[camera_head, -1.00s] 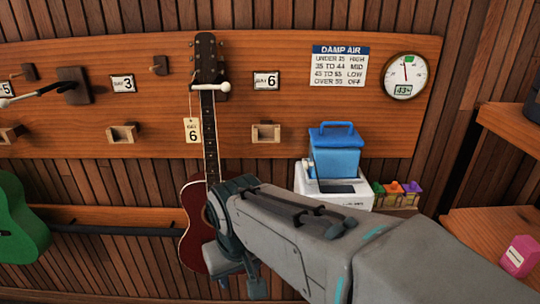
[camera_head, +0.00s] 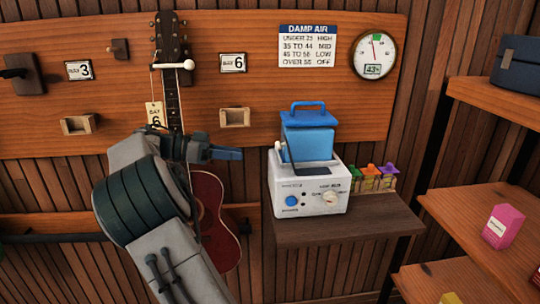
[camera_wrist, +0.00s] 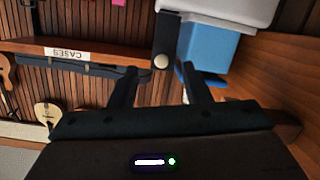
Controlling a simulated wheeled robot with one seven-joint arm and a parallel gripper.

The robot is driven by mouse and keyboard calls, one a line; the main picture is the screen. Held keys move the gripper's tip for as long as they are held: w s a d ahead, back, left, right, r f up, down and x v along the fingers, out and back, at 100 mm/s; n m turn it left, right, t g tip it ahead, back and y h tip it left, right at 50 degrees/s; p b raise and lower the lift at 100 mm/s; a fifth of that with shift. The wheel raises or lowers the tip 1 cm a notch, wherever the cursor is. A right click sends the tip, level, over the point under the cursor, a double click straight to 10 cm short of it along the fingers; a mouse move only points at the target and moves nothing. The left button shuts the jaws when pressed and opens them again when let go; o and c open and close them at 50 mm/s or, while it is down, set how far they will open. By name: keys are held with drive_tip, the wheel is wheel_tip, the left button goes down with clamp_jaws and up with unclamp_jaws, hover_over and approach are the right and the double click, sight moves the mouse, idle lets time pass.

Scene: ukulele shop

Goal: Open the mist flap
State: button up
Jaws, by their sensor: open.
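The humidifier has a white base (camera_head: 310,197) with a blue button and a dial, and it stands on a small wooden shelf. A blue tank (camera_head: 308,146) with a handle sits on top. A dark slanted panel is at the tank's lower front; I cannot tell for sure that it is the mist flap. My gripper (camera_head: 226,153) is open and empty, left of the tank and apart from it, pointing right. The wrist view is upside down; the tank (camera_wrist: 212,45) shows beyond my open fingers, near the right one.
A red ukulele (camera_head: 208,215) hangs behind my arm. The gauge (camera_head: 374,54) reads about 43% and hangs beside the damp air chart (camera_head: 308,46). Several small coloured bottles (camera_head: 374,178) stand right of the humidifier. Shelves (camera_head: 490,105) line the right side.

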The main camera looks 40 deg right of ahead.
drive_tip(key=s+d+r+m+g+h, duration=0.1)
drive_tip(key=s+d+m, duration=0.2)
drive_tip(key=d, duration=0.6)
drive_tip(key=shift+s+d+h, duration=0.4)
drive_tip(key=shift+s, duration=0.4)
drive_tip(key=shift+r+g, duration=0.1)
drive_tip(key=shift+g, duration=0.3)
clamp_jaws()
